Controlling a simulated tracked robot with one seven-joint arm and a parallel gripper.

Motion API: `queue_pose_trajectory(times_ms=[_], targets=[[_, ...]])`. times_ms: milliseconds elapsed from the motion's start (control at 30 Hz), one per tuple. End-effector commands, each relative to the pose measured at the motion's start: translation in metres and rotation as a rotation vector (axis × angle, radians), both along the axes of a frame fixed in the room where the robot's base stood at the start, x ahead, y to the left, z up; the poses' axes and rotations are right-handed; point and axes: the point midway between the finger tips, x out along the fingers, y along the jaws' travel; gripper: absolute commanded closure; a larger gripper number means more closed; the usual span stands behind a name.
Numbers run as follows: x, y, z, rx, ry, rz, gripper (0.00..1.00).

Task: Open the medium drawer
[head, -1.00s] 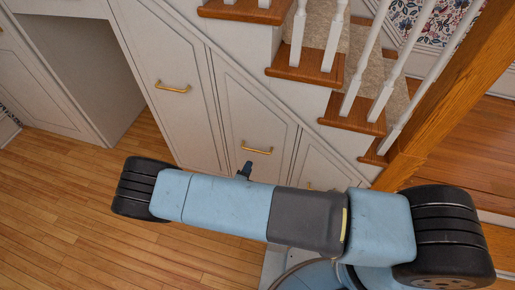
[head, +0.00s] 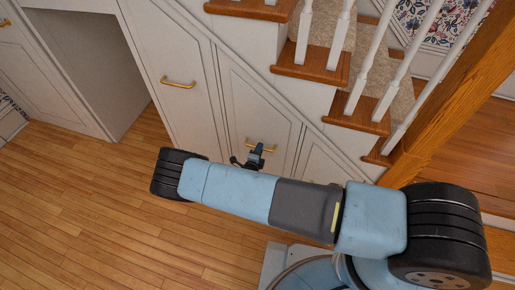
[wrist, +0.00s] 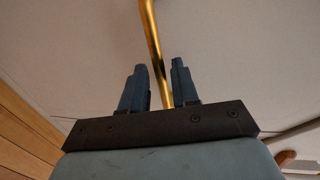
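The medium drawer (head: 240,112) is the middle one of three white panelled fronts under the stairs, and it looks shut. Its brass handle (head: 270,150) is partly hidden by my gripper (head: 255,157) in the head view. In the wrist view the handle (wrist: 153,42) runs down the picture between the two dark fingers of my gripper (wrist: 160,68). The fingers stand apart, with a gap on each side of the handle. I cannot tell how deep the handle sits between them.
A taller front with a brass handle (head: 178,84) stands to the left, beside an open recess (head: 88,65). A smaller front (head: 320,162) is to the right, below the wooden stairs (head: 352,116). The wooden floor (head: 90,195) at left is clear.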

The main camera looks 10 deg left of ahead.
Motion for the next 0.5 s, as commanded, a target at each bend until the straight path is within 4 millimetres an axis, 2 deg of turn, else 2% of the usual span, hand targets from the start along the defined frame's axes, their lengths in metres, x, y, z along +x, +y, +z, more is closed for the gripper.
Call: queue_pose_trajectory(times_ms=[200,500], targets=[[0.015,-0.002,-0.004,0.0,0.001,-0.001,0.7],[0.017,-0.002,-0.004,0.0,0.001,-0.001,0.7]])
